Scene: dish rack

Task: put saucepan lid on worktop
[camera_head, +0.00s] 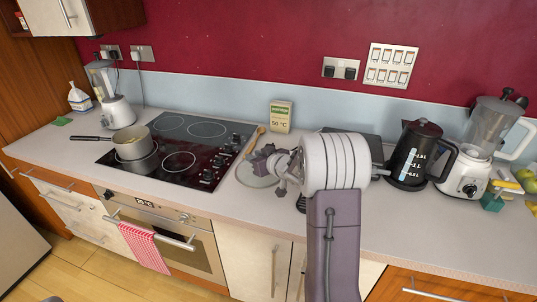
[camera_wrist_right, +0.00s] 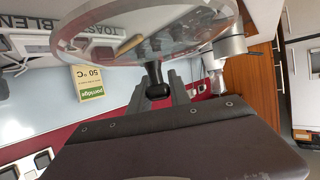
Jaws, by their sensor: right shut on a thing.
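The saucepan lid (camera_head: 254,180) is a clear glass disc with a metal rim, over the worktop (camera_head: 228,208) just right of the hob. It fills the top of the right wrist view (camera_wrist_right: 190,45), its black knob between my fingers. My right gripper (camera_head: 279,166) is shut on this knob; it also shows in the wrist view (camera_wrist_right: 158,92). I cannot tell whether the lid's underside touches the worktop. My arm hides part of the worktop behind it. My left gripper is not in view.
A saucepan (camera_head: 132,145) stands uncovered on the black hob (camera_head: 190,150). A wooden spoon (camera_head: 255,138) and a yellow-green packet (camera_head: 281,115) are behind the lid. A kettle (camera_head: 417,158) and a blender (camera_head: 475,150) stand to the right. The front worktop strip is clear.

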